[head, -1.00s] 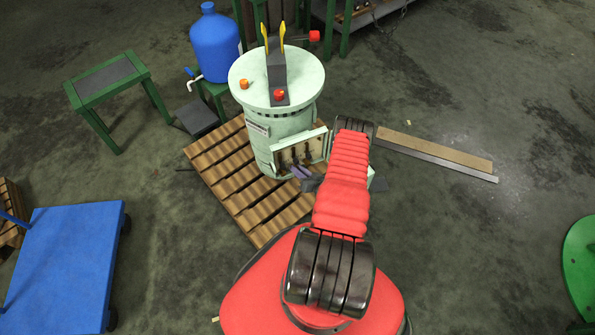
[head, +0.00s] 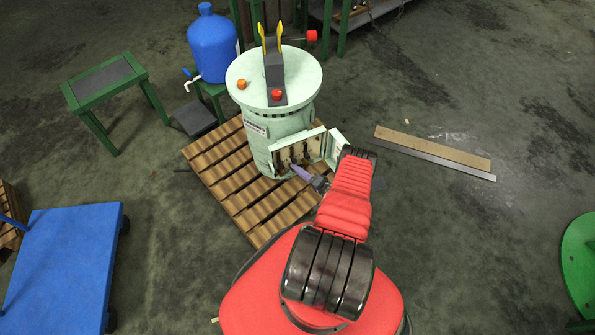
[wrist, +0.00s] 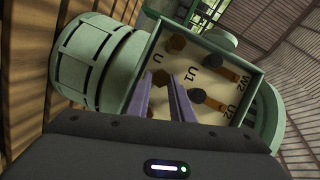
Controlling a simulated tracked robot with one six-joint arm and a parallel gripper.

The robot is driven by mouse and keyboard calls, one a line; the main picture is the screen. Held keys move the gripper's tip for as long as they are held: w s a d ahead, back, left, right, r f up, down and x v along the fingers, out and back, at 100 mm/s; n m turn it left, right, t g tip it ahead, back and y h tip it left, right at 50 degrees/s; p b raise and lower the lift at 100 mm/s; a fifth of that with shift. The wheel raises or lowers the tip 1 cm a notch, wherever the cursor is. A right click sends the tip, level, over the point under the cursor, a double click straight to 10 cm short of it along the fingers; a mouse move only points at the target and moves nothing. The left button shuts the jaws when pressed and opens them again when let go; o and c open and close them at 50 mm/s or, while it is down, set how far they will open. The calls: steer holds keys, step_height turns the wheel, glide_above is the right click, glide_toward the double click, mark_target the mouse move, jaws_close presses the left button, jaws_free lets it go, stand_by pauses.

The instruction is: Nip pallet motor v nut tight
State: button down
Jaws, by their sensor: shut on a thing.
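The pale green motor (head: 276,120) stands upright on a slatted wooden pallet (head: 222,185). Its open terminal box (head: 297,150) faces my arm. In the wrist view the box (wrist: 215,75) holds several brown nuts and studs, with printed labels including U1, U2 and W2. The label above that nut reads like U or V; I cannot tell which. In the head view my gripper (head: 296,169) points at the box from the lower right.
The box's open lid (head: 336,147) sits close beside my arm. A blue barrel (head: 214,45), a green stool (head: 107,80) and a blue trolley (head: 65,262) stand to the left. Long flat bars (head: 435,150) lie on the floor to the right.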

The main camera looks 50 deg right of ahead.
steer(key=shift+d+f+m, duration=0.1)
steer(key=shift+d+m, duration=0.05)
steer(key=shift+m, duration=0.15)
steer(key=c, duration=1.6)
jaws_free()
steer(key=shift+o, duration=0.2)
steer(key=shift+s, duration=0.1)
steer(key=s+r, duration=0.1)
steer(key=s, duration=1.2)
steer(key=shift+s+r, duration=0.2)
steer(key=shift+s, duration=0.1)
